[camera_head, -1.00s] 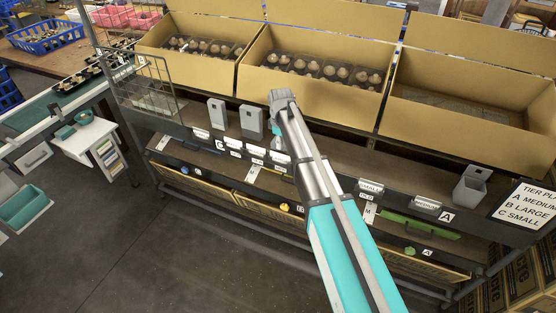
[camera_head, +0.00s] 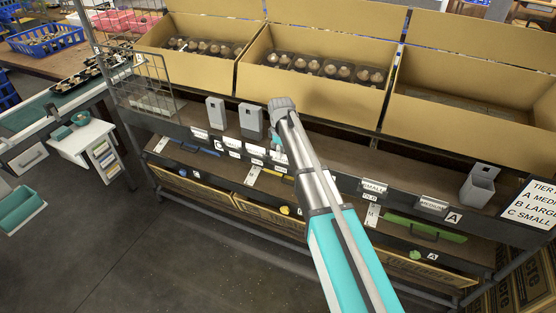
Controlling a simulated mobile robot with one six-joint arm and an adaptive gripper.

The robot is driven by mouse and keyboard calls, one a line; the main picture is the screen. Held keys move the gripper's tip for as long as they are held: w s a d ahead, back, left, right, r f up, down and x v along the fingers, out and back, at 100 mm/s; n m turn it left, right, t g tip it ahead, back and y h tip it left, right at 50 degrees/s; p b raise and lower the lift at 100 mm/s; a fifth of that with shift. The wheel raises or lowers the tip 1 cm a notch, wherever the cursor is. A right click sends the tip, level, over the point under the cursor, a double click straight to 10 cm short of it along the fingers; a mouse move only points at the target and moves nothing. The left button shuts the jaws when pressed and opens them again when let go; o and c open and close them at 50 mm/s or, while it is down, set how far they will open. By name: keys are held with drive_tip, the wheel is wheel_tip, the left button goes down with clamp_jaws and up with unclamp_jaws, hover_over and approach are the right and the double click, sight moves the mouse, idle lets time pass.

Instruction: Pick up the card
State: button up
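Several small white cards show along the front edge of the shelf. One reads "SMALL" (camera_head: 375,186) and another (camera_head: 432,206) sits to its right. More white cards (camera_head: 254,152) stand left of my arm, close to its end. I cannot tell which one is the task's card. My arm reaches in from the bottom right to the shelf edge. My gripper is mostly hidden behind the arm's wrist; only a small teal part shows beside the left-hand cards. Its fingers cannot be made out.
Three cardboard boxes stand on the upper shelf; the left (camera_head: 191,75) and middle (camera_head: 262,83) ones hold mushroom trays, the right one (camera_head: 455,127) looks empty. Grey holders (camera_head: 251,122) stand on the shelf edge. A tier sign (camera_head: 533,206) hangs at the right. Open floor lies at the lower left.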

idle(0.3)
clamp_jaws()
drive_tip(key=shift+r, duration=0.2)
wheel_tip(320, 180, up, 2)
drive_tip(key=p, duration=0.2)
drive_tip(key=shift+r+p, duration=0.1)
drive_tip(key=shift+p, duration=0.2)
drive_tip(key=s+d+r+p, duration=0.4)
drive_tip(key=s+r+p, duration=0.6)
drive_tip(key=s, duration=0.3)
drive_tip(key=shift+s+d+r, duration=0.15)
drive_tip(key=shift+s+r, duration=0.05)
drive_tip(key=shift+r, duration=0.05)
idle(0.3)
